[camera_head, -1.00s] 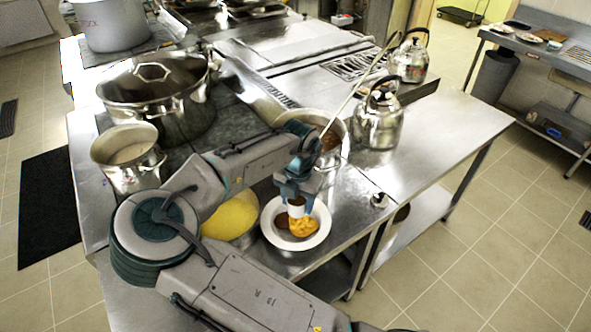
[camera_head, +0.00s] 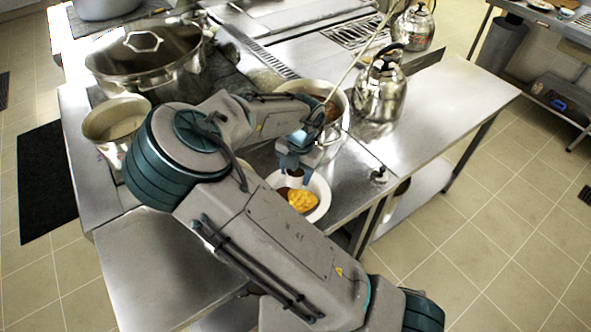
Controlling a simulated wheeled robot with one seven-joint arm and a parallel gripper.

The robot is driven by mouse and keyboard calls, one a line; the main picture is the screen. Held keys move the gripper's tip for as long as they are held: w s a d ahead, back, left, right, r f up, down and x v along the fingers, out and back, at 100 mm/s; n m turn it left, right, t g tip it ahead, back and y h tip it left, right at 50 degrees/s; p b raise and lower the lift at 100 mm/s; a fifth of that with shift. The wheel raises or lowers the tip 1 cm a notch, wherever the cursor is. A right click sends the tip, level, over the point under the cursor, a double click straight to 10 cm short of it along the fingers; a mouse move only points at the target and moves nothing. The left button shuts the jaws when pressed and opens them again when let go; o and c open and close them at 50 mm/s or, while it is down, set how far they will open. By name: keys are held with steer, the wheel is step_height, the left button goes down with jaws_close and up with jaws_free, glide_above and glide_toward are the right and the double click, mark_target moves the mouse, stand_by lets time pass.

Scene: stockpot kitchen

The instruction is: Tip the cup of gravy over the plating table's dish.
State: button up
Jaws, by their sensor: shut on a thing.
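My gripper (camera_head: 296,157) is shut on a small pale cup (camera_head: 294,181), seen just below the fingers. The cup appears above the far-left part of a white dish (camera_head: 325,188) on the steel table. Its height over the dish and its exact tilt are hard to tell. The dish holds a yellow-orange food portion (camera_head: 303,201) and a brown patch (camera_head: 283,192) beside it, partly hidden by my arm. The dish's left side is hidden by my arm. I cannot see inside the cup.
A pot with brown contents and a long-handled ladle (camera_head: 331,100) stands behind the gripper. A kettle (camera_head: 380,97) is to its right. A lidded stockpot (camera_head: 150,60) and an open pot (camera_head: 117,120) stand left. The right tabletop (camera_head: 440,115) is clear.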

steer(key=shift+a+r, duration=0.15)
steer(key=shift+y, duration=0.5)
steer(key=shift+w+y, duration=0.1)
steer(key=shift+y, duration=0.2)
steer(key=shift+y, duration=0.4)
steer(key=shift+r+t+y, duration=0.2)
steer(key=shift+t+y, duration=0.1)
steer(key=shift+f, duration=0.1)
